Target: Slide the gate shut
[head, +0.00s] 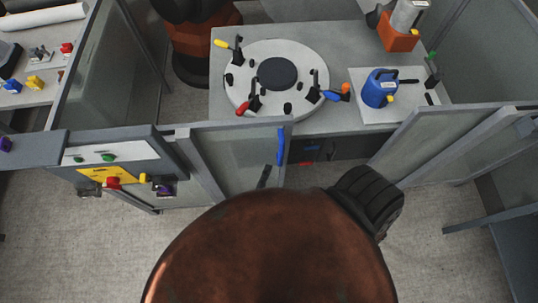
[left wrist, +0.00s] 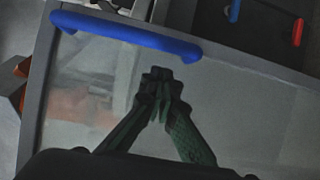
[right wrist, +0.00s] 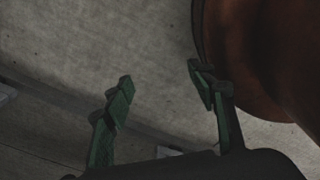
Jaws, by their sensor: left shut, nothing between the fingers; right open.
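The gate is a grey-framed clear panel (head: 236,160) at the front of the cell. Its blue upright handle (head: 280,146) is near its right edge. A gap lies between that edge and the slanted grey frame on the right. The handle also shows in the left wrist view (left wrist: 125,33), across the top of the gate's pane (left wrist: 250,105). My left gripper (head: 266,172) is shut and empty, in front of the pane just beside the handle; its fingertips (left wrist: 160,76) appear clear of the handle. My right gripper (right wrist: 160,75) is open and empty over the floor.
Behind the gate, a table holds a round white mould plate (head: 240,75) with clamps and a blue jug (head: 380,88). A control panel (head: 105,158) with buttons stands left. An orange-brown robot base (head: 203,45) stands behind. Grey fencing flanks the right.

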